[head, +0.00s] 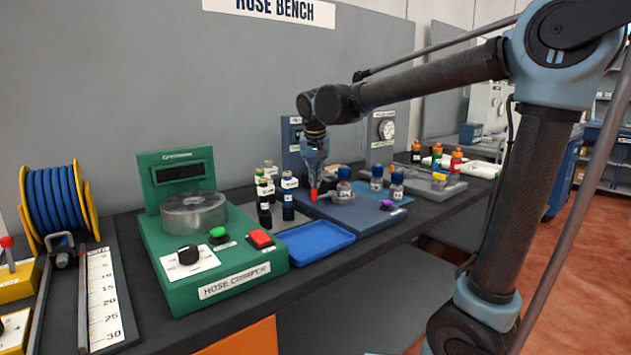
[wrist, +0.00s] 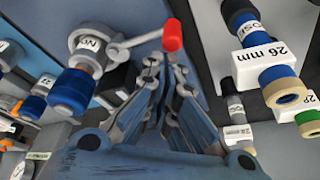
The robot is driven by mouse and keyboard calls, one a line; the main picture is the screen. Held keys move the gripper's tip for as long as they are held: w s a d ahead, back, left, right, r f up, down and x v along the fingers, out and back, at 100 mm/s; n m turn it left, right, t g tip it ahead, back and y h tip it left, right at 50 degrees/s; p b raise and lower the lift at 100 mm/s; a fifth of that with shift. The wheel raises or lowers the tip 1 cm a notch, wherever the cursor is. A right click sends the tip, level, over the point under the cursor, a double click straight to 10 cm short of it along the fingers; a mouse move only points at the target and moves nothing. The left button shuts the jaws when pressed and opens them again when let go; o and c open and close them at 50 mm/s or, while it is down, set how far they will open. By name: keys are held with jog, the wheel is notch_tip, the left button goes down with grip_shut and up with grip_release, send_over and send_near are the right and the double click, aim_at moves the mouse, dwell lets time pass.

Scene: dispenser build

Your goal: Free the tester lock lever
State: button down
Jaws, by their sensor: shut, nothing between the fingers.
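The lock lever is a grey arm (wrist: 135,43) with a red tip (wrist: 172,35), running right from a grey clamp body (wrist: 92,45) on the blue tester base. In the head view the red tip (head: 313,195) shows just below my gripper (head: 316,178). My gripper is shut and empty, pointing down at the lever. In the wrist view the fingertips (wrist: 163,72) end near the red tip; I cannot tell whether they touch it. A blue fitting (wrist: 70,92) sits at the clamp. The tester base (head: 360,216) carries a purple button (head: 386,204).
Labelled dark fittings (head: 288,198) stand left of my gripper, by an empty blue tray (head: 312,243). Blue-capped fittings (head: 377,178) stand to its right, with a gauge panel (head: 385,128) behind. The green hose crimper (head: 205,245) is further left.

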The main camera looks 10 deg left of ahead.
jog(key=v, duration=0.9)
jog(key=shift+r, duration=0.35)
jog(key=shift+d, duration=0.15)
jog(key=s+d+f, duration=0.2)
jog(key=d+f, duration=0.2)
jog(key=d, duration=0.4)
jog(key=s+d+f+m, duration=0.1)
jog(key=d+f, duration=0.3)
jog(key=d, duration=0.4)
jog(key=s+d+f, duration=0.2)
jog(key=d+f, duration=0.2)
jog(key=d, duration=0.3)
jog(key=s+d+f, duration=0.7)
jog(key=f, duration=0.2)
jog(key=s+d+f+m+g, duration=0.1)
jog(key=s+d+f, duration=0.6)
jog(key=f, duration=0.2)
jog(key=shift+s+f+g+h, duration=0.2)
jog(key=shift+s+g+h, duration=0.1)
jog(key=shift+h, duration=0.1)
